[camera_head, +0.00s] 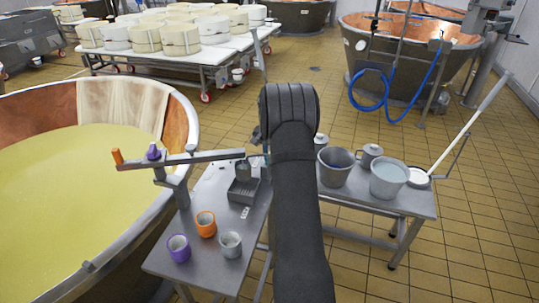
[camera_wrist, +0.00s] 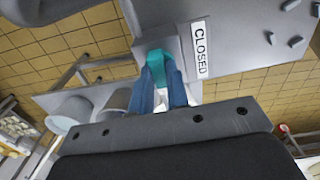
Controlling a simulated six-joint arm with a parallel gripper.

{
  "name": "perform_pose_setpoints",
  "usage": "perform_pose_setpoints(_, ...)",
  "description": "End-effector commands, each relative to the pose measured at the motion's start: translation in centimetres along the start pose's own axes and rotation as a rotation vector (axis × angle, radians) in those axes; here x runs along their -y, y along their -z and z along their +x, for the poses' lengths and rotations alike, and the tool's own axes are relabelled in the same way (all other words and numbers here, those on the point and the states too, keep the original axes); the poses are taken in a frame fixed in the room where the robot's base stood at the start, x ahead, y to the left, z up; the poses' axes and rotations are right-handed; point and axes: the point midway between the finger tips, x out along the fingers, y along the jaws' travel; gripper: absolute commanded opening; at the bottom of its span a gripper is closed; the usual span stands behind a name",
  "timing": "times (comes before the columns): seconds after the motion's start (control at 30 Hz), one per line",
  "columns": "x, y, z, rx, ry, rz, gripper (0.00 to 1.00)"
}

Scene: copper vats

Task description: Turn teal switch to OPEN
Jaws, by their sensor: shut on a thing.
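The teal switch (camera_wrist: 155,57) shows in the wrist view on a grey panel (camera_wrist: 232,38). A white label reading CLOSED (camera_wrist: 201,48) is on the panel just right of the switch. My gripper (camera_wrist: 163,80) has its blue fingers shut on the teal switch, one finger on each side. No OPEN label can be made out. In the head view my arm hides the gripper and the switch.
The vat (camera_head: 185,110) is at left. Buckets (camera_head: 388,178) stand on the right-hand table.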

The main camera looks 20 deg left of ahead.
Motion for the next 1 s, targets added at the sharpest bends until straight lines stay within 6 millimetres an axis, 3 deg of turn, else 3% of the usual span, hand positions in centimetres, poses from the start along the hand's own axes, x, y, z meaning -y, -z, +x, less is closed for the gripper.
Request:
perform_pose_setpoints(0.17,0.0,0.0,-0.1,-0.001,0.001,0.001,0.00)
perform_pose_setpoints(0.2,0.0,0.0,-0.1,-0.001,0.001,0.001,0.22)
perform_pose_setpoints(0.3,0.0,0.0,-0.1,-0.001,0.001,0.001,0.36)
perform_pose_setpoints(0.67,0.0,0.1,-0.7,-0.002,0.001,0.000,0.36)
perform_pose_setpoints(0.77,0.0,0.1,-2.1,-0.004,0.002,0.000,0.36)
perform_pose_setpoints(1.0,0.0,0.1,-7.8,-0.005,0.002,0.000,0.36)
